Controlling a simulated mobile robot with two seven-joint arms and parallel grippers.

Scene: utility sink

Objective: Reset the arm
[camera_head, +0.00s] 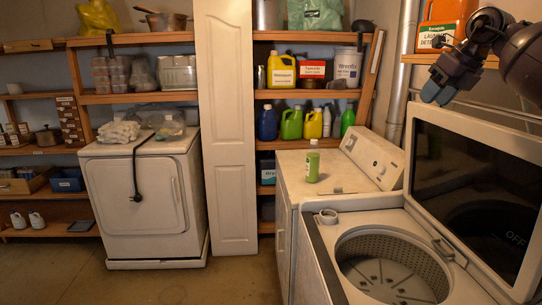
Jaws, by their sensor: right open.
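My right gripper (436,93) is raised at the upper right, in front of the shelf with the orange detergent jug. It is open and empty, hanging above the raised washer lid. My right arm comes in from the right edge. My left gripper is not in view.
A top-loading washer (325,250) stands open, its drum empty and its dark lid (478,185) upright. A green bottle (312,164) stands on the white machine (300,195) behind it. An orange jug (440,20) sits on the upper right shelf. The floor (235,281) is clear.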

